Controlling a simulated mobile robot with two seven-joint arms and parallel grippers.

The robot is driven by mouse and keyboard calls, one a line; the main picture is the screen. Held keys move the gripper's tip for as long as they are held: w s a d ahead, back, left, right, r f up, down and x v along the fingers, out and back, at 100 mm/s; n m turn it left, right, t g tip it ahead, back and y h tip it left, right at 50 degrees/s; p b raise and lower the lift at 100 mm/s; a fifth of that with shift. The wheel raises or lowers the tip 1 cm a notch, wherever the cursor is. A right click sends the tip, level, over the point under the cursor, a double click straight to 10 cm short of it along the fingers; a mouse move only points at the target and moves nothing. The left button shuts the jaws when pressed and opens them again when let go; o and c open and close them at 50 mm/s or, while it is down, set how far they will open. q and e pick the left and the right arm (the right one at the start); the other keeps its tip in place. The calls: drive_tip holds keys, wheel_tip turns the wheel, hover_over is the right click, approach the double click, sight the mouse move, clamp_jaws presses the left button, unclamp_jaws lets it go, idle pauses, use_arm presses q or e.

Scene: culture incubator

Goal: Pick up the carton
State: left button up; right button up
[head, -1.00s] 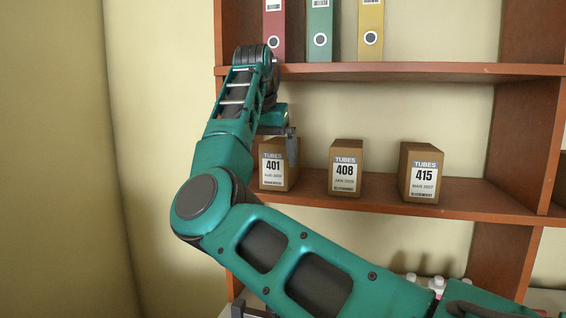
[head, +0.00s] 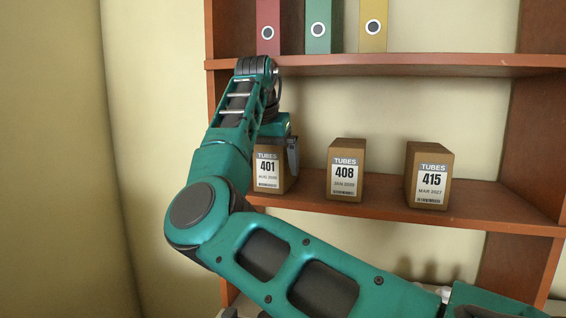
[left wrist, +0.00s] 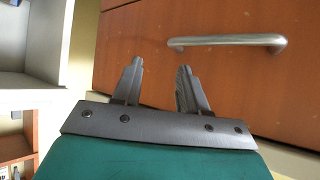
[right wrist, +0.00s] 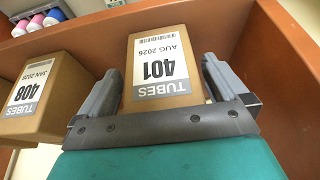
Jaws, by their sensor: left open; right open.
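Three brown cartons stand on the shelf: carton 401 (head: 267,172) at the left, carton 408 (head: 345,171) in the middle and carton 415 (head: 430,178) at the right. My right gripper (right wrist: 160,80) is open, with one finger on each side of carton 401 (right wrist: 163,72) in the right wrist view. The gaps between fingers and carton look narrow; I cannot tell whether they touch. In the head view my right arm partly covers carton 401's top. My left gripper (left wrist: 160,66) is open and empty in front of a wooden drawer front.
Carton 408 (right wrist: 45,95) stands beside carton 401, with space between them. A shelf board (head: 400,65) with red, green and yellow binders runs above. A metal handle (left wrist: 226,41) is near my left gripper. Bare shelf lies between cartons 408 and 415.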

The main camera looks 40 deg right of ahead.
drive_tip(key=shift+w+a, duration=0.1)
drive_tip(key=shift+a, duration=0.05)
drive_tip(key=shift+c, duration=0.8)
drive_tip(key=c, duration=0.9)
drive_tip(key=shift+c, duration=0.2)
drive_tip(key=shift+r, duration=0.1)
